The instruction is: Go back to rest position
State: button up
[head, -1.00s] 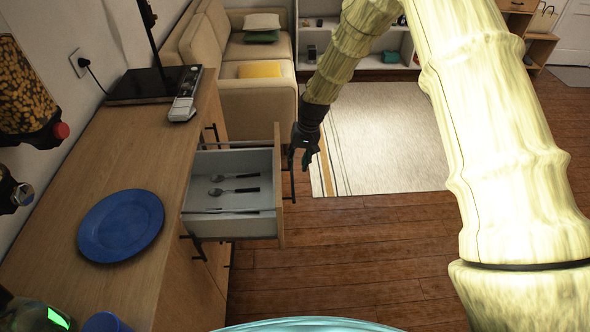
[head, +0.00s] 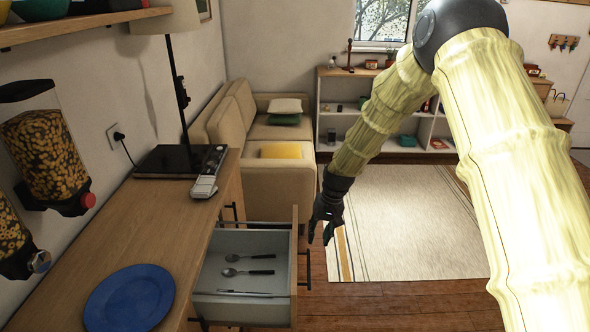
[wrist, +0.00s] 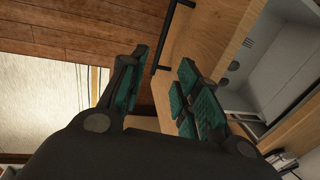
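My gripper (head: 325,228) hangs just right of the open drawer's front in the head view, near its handle. In the wrist view my gripper (wrist: 158,92) has its fingers spread apart with nothing between them. The open drawer (head: 226,267) holds two spoons and a long thin utensil (head: 240,293). The spoons are an upper one (head: 236,257) and a lower one (head: 232,272). The drawer also shows in the wrist view (wrist: 286,62), to the right of the fingers.
Food dispensers (head: 45,155) hang on the wall. A sofa (head: 275,185), a shelf and a pale rug (head: 410,225) lie beyond. The floor right of the drawer looks clear.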

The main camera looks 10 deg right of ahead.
jog(key=s+d+f+h, duration=0.1)
jog(key=s+d+f, duration=0.1)
jog(key=s+f, duration=0.75)
jog(key=s+d+f, duration=0.2)
jog(key=s+f, duration=0.7)
jog(key=s, duration=0.2)
jog(key=s+d+f, duration=0.2)
jog(key=s, duration=1.1)
jog(key=s+d+f+n+h, duration=0.1)
jog(key=s+f, duration=0.1)
jog(key=s, duration=1.2)
jog(key=shift+s+d+f, duration=0.25)
jog(key=shift+d, duration=0.1)
